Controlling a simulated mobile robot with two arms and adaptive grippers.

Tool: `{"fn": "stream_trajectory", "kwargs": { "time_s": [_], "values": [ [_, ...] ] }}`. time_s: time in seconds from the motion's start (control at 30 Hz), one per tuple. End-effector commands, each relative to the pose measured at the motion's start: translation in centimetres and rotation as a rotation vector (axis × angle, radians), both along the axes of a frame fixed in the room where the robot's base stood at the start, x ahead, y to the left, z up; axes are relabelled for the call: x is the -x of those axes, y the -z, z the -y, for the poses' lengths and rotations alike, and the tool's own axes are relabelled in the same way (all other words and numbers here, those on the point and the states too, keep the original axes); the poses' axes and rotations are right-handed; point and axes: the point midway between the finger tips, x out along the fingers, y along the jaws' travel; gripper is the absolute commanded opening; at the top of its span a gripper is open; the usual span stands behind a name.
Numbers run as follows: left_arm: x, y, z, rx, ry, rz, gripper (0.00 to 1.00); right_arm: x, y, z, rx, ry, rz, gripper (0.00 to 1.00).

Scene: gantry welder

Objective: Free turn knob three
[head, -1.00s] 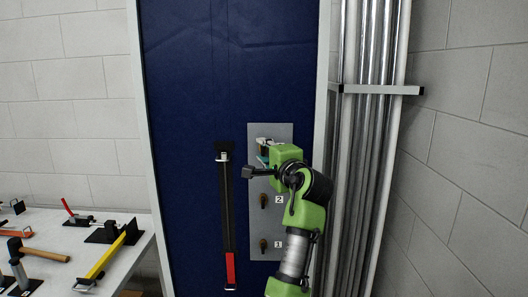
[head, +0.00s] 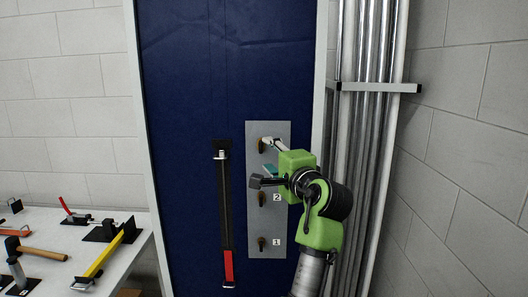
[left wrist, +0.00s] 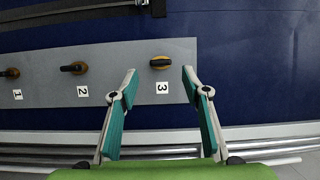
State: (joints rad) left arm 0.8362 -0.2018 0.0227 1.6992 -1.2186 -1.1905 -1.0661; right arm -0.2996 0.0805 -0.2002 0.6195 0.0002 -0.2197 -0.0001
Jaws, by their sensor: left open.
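Knob three (left wrist: 161,62) is a dark knob on a yellowish base, on the grey panel (left wrist: 185,49) beside the label 3. In the left wrist view its handle lies along the panel's length. My left gripper (left wrist: 159,72) is open and empty, its teal-padded fingers spread to either side of the knob's position. The fingertips appear just short of the knob; I cannot tell the depth gap. In the head view knob three (head: 261,146) shows at the panel's top, beside a pale finger of my left gripper (head: 266,154). Its label is hidden there. My right gripper is out of view.
Knob two (left wrist: 74,68) and knob one (left wrist: 12,72) sit on the same panel. A black bar with a red end (head: 224,205) hangs left of it. Vertical pipes (head: 365,170) stand to the right. A table (head: 55,240) with tools is at the left.

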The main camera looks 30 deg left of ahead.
Motion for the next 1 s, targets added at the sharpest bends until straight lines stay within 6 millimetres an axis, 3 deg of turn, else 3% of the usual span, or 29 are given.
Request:
{"fn": "stream_trajectory", "kwargs": {
  "time_s": [0.1,0.3,0.9,1.0],
  "values": [
    [1.4,0.1,2.1,0.002,0.002,-0.001,0.43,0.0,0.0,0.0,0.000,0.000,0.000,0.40],
    [2.9,0.1,4.1,0.002,0.001,-0.001,0.43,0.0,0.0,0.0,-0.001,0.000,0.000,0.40],
    [3.3,0.0,4.6,0.000,0.000,-0.001,0.43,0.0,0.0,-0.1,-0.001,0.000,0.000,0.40],
    [2.5,1.0,4.9,-0.001,0.017,-0.013,0.43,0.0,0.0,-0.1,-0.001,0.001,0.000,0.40]
  ]
}}
